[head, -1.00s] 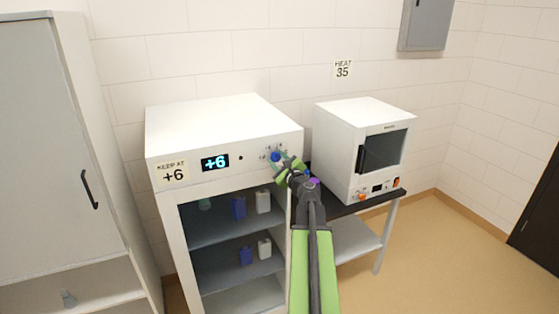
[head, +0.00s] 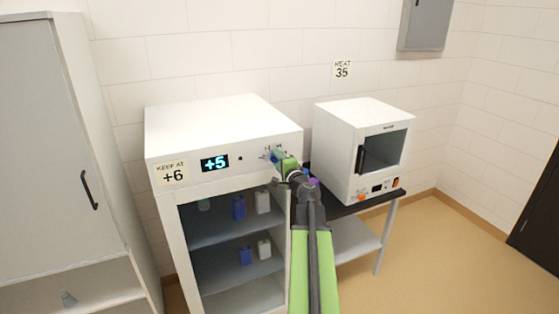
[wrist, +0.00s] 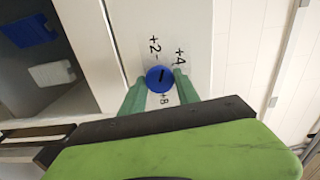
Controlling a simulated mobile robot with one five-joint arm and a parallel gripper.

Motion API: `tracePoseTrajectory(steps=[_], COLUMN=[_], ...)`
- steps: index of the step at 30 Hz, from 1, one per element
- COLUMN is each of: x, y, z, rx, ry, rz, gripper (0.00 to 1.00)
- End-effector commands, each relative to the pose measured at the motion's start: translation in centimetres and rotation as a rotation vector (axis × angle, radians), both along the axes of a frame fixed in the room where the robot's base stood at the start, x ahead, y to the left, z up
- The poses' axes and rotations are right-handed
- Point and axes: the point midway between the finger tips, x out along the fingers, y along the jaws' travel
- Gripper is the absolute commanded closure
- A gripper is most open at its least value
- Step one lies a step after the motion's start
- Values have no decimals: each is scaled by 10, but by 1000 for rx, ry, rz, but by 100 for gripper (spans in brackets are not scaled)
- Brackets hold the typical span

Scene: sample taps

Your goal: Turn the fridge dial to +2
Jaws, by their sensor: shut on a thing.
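The fridge (head: 225,122) is a white cabinet with open shelves below its top panel. Its display (head: 215,163) reads +5. The blue fridge dial (wrist: 159,79) has a dark pointer line and printed marks around it, with +2, +4 and +8 legible in the wrist view. My gripper (head: 279,156) is at the dial on the right of the panel. Its green fingers lie on both sides of the dial in the wrist view (wrist: 155,92), shut on it. In the head view the gripper hides most of the dial.
A label on the fridge (head: 172,173) says KEEP AT +6. A white oven (head: 360,150) stands close on the right, on a dark-topped table (head: 345,208). A tall grey cabinet (head: 50,150) is at the left. Bottles (head: 239,207) stand on the fridge shelves.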

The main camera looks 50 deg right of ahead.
Motion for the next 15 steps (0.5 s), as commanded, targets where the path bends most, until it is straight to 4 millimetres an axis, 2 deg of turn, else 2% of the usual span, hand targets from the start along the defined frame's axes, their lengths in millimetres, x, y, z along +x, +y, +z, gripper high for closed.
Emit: tracePoseTrajectory(steps=[6,15], x=[-2,-1], y=[0,0], z=[-1,-1], rx=[-175,-347], ry=[74,144], rz=[-2,-1], gripper=[100,100])
